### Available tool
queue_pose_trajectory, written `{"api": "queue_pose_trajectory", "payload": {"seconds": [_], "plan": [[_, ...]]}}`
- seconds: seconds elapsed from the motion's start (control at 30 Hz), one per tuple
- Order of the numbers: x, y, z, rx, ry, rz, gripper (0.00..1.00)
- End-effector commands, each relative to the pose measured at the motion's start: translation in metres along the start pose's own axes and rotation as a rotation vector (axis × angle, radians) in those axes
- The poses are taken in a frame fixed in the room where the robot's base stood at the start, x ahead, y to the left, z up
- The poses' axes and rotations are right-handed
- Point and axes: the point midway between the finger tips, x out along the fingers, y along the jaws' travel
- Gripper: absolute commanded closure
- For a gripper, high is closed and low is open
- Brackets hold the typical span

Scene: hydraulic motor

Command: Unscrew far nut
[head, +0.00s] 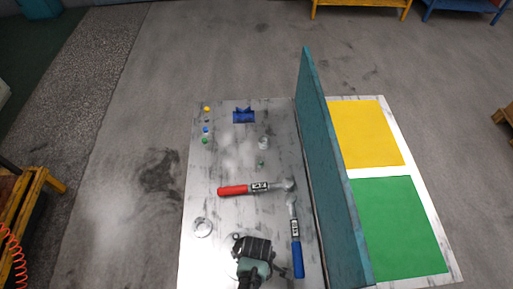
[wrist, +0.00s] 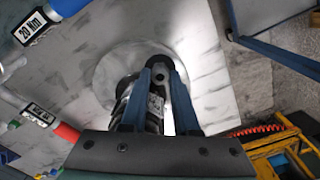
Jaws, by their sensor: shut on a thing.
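The hydraulic motor (wrist: 124,92), dark and ribbed, with a grey labelled side, stands on a pale disc on the metal table under my gripper in the wrist view. My gripper's blue fingers (wrist: 162,72) reach past its labelled side to its dark rounded end. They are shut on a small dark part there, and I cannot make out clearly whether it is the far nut. In the head view my gripper (head: 252,246) is at the front of the table and hides most of what is below it.
A red-handled torque wrench (head: 234,189) and a blue-handled one (head: 297,258) lie on the table (head: 210,265). A blue holder (head: 243,116) stands behind.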

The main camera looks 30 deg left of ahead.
Motion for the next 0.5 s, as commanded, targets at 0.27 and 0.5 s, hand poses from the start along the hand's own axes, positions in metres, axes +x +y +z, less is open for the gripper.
{"api": "queue_pose_trajectory", "payload": {"seconds": [0.27,0.5], "plan": [[0.0003,-0.0004,0.0003,0.003,-0.001,-0.001,0.57],[-0.0006,-0.0001,0.0001,0.003,-0.001,-0.001,0.57]]}}
